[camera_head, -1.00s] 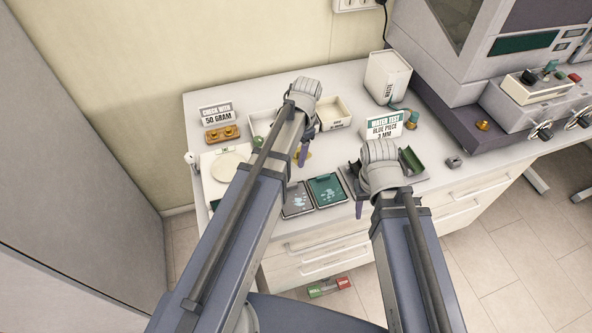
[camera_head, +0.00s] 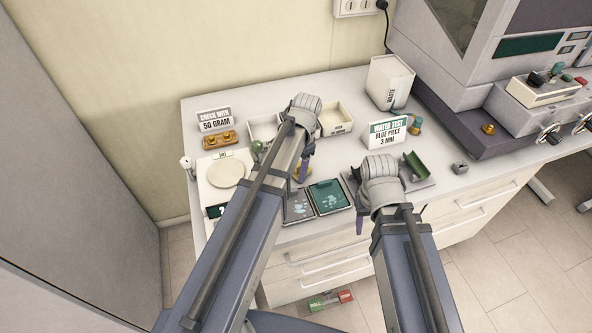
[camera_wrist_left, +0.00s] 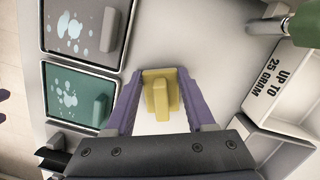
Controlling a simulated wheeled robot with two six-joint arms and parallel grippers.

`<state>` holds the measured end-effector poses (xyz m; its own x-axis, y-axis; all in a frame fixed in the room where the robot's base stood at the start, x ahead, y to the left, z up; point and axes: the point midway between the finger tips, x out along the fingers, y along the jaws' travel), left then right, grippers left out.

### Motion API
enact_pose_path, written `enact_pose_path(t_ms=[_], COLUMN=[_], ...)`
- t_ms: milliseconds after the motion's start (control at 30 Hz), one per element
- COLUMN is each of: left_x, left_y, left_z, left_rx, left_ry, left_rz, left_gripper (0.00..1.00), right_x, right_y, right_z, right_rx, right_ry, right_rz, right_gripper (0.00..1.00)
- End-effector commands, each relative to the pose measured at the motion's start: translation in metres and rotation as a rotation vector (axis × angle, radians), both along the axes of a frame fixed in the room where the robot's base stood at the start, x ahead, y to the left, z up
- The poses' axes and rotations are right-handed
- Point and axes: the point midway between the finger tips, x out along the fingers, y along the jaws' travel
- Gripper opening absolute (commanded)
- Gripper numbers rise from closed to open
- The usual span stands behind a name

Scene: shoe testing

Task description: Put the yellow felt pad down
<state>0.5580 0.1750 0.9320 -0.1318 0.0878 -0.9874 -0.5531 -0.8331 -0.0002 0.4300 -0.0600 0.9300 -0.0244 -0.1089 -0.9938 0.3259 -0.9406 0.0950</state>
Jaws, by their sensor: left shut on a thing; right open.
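The yellow felt pad (camera_wrist_left: 160,92) is a small yellow block with a raised grip, held between the purple fingers of my left gripper (camera_wrist_left: 158,110). In the head view a bit of the yellow pad (camera_head: 302,172) shows at my left gripper (camera_head: 304,164), over the white table. Whether the pad touches the table cannot be told. My right gripper (camera_head: 361,218) is open near the table's front edge, its fingers mostly hidden by its wrist.
A grey plate (camera_head: 298,208) and a green plate (camera_head: 327,196) with pale splash marks lie beside the left gripper. White bins (camera_head: 336,118), a scale (camera_head: 228,174) and the "Water test" sign (camera_head: 388,133) stand around. Bare white table shows around the pad.

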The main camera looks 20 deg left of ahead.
Motion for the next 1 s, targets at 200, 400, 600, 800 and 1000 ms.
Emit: enact_pose_path(t_ms=[200, 400, 600, 800, 1000], left_x=[-0.001, -0.003, -0.006, -0.009, -0.008], left_y=[0.000, -0.001, -0.002, -0.002, -0.003], left_z=[-0.009, -0.014, -0.016, -0.013, 0.003], left_rx=[-0.001, -0.001, -0.004, -0.006, -0.006], left_ry=[0.001, 0.003, 0.006, 0.006, 0.006], left_rz=[0.000, -0.001, -0.001, -0.002, -0.004], left_gripper=[0.00, 0.00, 0.71, 0.85, 0.85], right_x=[0.000, 0.000, 0.000, 0.000, 0.000], right_y=[0.000, 0.000, 0.000, 0.000, 0.000], right_z=[-0.009, -0.014, -0.017, -0.013, 0.003], right_rx=[0.000, 0.000, 0.000, 0.000, 0.000], right_ry=[0.000, 0.000, 0.000, 0.000, 0.000], right_rz=[0.000, 0.000, 0.000, 0.000, 0.000], right_gripper=[0.50, 0.50, 0.50, 0.50, 0.50])
